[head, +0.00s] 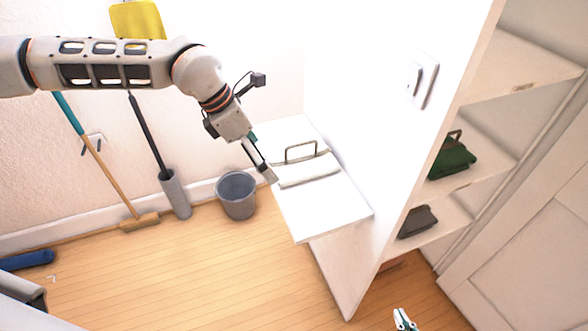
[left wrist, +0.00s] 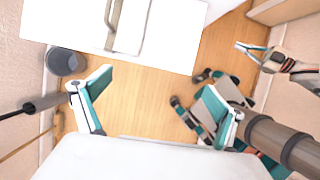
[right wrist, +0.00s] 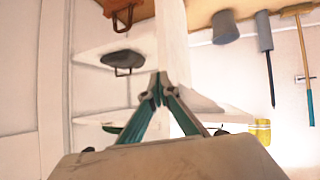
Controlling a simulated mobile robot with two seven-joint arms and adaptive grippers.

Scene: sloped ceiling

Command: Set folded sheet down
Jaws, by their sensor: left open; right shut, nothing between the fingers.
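The folded sheet (head: 308,171), a flat white bundle with a brown-grey handle (head: 300,146), lies on the white ledge (head: 335,212). It also shows, cut by the top edge, in the left wrist view (left wrist: 132,28). My left gripper (head: 262,160) is open and empty, just left of the sheet in the head view. In the left wrist view its spread fingers (left wrist: 160,108) are clear of the sheet, over the floor. My right gripper (head: 404,320) is shut and empty at the bottom of the head view; its fingertips meet in the right wrist view (right wrist: 160,86).
A grey bucket (head: 236,196) stands on the floor left of the ledge. A brush holder (head: 176,194) and a broom (head: 138,222) are by the wall. Right of a tall white panel, shelves hold a green bundle (head: 452,160) and a dark bundle (head: 418,221). The middle floor is clear.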

